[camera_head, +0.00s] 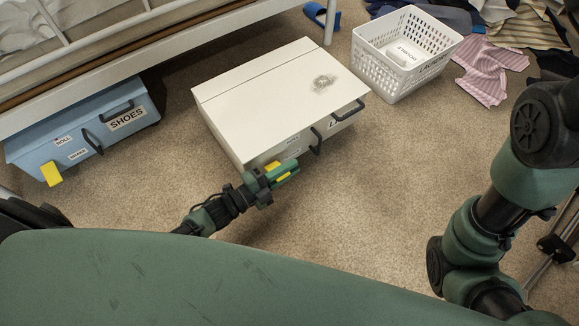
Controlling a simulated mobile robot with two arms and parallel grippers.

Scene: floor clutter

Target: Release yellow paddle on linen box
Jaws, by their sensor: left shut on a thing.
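The linen box (270,85) is a white lidded box on the carpet in the middle of the view, its lid shut. Its front has dark handles and labels, partly hidden. My left gripper (281,172) is at the left end of the box's front, shut on the yellow paddle (272,166). Only small yellow patches of the paddle show around the green fingers; the rest is hidden. My right arm stands at the right of the view, but its gripper is out of view.
A blue shoes box (85,125) with its own yellow paddle (52,174) sits partly under the bed frame (130,45). A white laundry basket (400,50) stands behind right, near scattered clothes (490,70). Carpet right of the linen box is clear.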

